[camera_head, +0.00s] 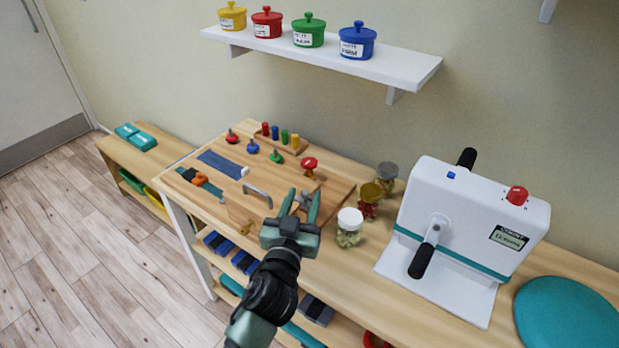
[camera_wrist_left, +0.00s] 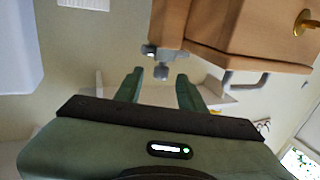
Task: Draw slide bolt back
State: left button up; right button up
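The wooden activity board (camera_head: 240,172) lies on the bench top. A grey metal fitting, which looks like the slide bolt (camera_head: 305,199), sits near the board's front right part. In the left wrist view the bolt (camera_wrist_left: 160,70) shows as a small grey piece at the board's (camera_wrist_left: 205,25) corner, ahead of and between my fingers. My left gripper (camera_head: 302,194) has its two green fingers apart, with nothing visibly held. The fingers also show apart in the wrist view (camera_wrist_left: 158,85). I cannot tell whether they touch the bolt. My right gripper is not in view.
A grey pull handle (camera_head: 257,193) and a red knob (camera_head: 309,164) stand on the board. A jar with a white lid (camera_head: 349,226) is close right of my gripper. A white hand-crank machine (camera_head: 465,220) stands farther right. A shelf (camera_head: 325,58) with several coloured pots hangs above.

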pick_arm(q)
jog(key=x, duration=0.3)
jog(key=shift+r, duration=0.1)
jog(key=shift+x, duration=1.2)
jog(key=shift+w, duration=0.15)
jog(key=c, duration=0.9)
grip_shut()
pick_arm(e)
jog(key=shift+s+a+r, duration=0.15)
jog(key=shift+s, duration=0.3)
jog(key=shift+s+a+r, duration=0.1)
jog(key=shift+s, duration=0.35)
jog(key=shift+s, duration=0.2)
pick_arm(q)
jog(key=shift+f, duration=0.25)
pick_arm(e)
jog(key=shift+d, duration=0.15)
